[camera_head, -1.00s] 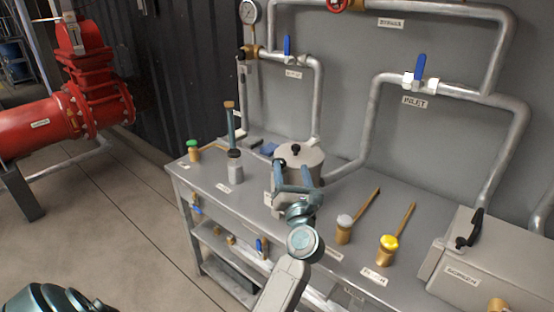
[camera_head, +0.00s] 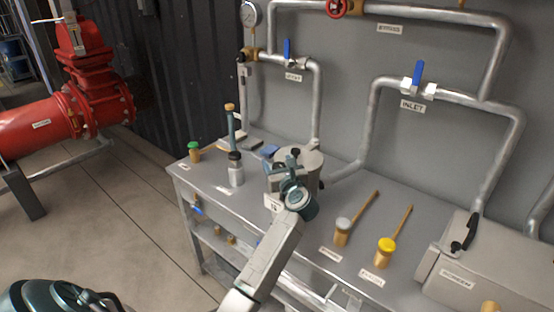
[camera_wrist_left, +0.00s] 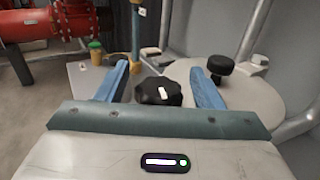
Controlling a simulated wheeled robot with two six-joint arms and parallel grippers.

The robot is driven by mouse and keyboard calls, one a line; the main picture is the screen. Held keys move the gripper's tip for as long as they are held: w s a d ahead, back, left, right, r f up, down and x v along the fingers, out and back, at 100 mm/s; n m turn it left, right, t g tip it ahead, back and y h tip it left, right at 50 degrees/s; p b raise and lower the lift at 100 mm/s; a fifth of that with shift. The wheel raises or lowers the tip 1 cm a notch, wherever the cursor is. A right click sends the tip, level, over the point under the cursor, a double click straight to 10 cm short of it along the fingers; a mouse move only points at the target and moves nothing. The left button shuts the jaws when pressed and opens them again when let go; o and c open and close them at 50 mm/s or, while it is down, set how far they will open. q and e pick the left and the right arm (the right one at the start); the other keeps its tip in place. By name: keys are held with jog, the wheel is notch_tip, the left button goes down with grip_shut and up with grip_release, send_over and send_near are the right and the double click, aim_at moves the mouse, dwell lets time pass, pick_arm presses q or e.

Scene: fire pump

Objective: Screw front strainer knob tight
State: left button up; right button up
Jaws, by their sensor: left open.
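The grey strainer pot (camera_head: 313,178) stands on the bench with a round lid (camera_wrist_left: 262,92). One black knob (camera_head: 296,151) shows on the lid's far side, and it also shows in the left wrist view (camera_wrist_left: 220,65). The nearer black knob (camera_wrist_left: 158,92), with a small white mark, sits between the fingers in the left wrist view. My left gripper (camera_head: 284,168) is over the near side of the pot. Its blue fingers (camera_wrist_left: 158,85) are open on both sides of the nearer knob, with gaps visible. The gripper hides this knob in the head view. My right gripper is not in view.
A grey box (camera_head: 480,265) is at right. Pipes (camera_head: 368,130) run behind.

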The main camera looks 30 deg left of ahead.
pick_arm(q)
jog(key=shift+w+a, duration=0.3)
jog(key=shift+a, duration=0.1)
jog(key=c, duration=1)
